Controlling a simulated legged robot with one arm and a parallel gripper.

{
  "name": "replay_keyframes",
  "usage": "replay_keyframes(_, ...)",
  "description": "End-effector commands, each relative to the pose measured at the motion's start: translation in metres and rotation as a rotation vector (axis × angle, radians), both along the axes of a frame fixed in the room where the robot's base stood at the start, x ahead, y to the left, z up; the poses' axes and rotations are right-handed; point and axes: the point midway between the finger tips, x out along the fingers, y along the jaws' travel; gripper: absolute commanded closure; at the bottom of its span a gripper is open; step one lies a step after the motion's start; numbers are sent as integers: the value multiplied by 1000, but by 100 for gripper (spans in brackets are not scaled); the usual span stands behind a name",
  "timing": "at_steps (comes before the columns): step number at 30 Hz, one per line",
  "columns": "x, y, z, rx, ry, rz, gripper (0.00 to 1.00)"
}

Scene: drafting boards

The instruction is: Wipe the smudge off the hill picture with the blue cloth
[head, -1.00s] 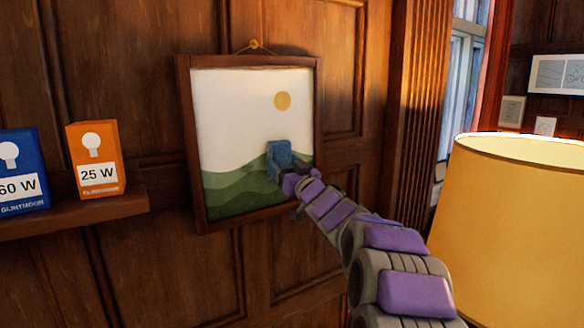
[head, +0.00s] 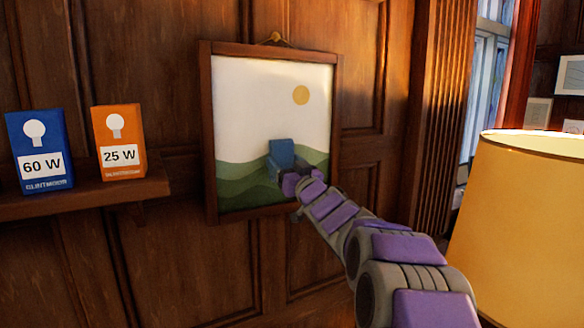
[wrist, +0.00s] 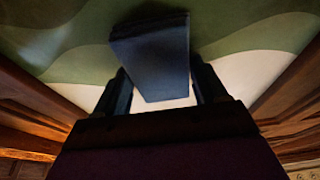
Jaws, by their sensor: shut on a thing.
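The hill picture (head: 262,100) hangs framed on the wood wall in the head view, with green hills, a pale sky and a yellow sun. Its hills also show in the wrist view (wrist: 60,60). My gripper (head: 288,182) is in front of the lower part of the picture, shut on the blue cloth (head: 281,152). In the wrist view the cloth (wrist: 155,60) sits between the two fingers of my gripper (wrist: 163,88), over the hills. It looks close against the picture, but I cannot tell if it touches.
A wooden shelf (head: 100,196) at the left holds a blue 60 W box (head: 38,150) and an orange 25 W box (head: 119,140). A yellow lampshade (head: 520,230) stands at the right, near my arm. A window (head: 485,75) is behind it.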

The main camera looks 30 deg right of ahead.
Motion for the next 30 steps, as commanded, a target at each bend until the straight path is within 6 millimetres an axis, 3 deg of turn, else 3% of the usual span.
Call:
replay_keyframes(6, -2, 17, -5, 1, 0, 0, 53)
replay_keyframes(19, -5, 17, -3, 2, 0, -2, 53)
replay_keyframes(30, -36, 16, -2, 3, -1, -3, 53)
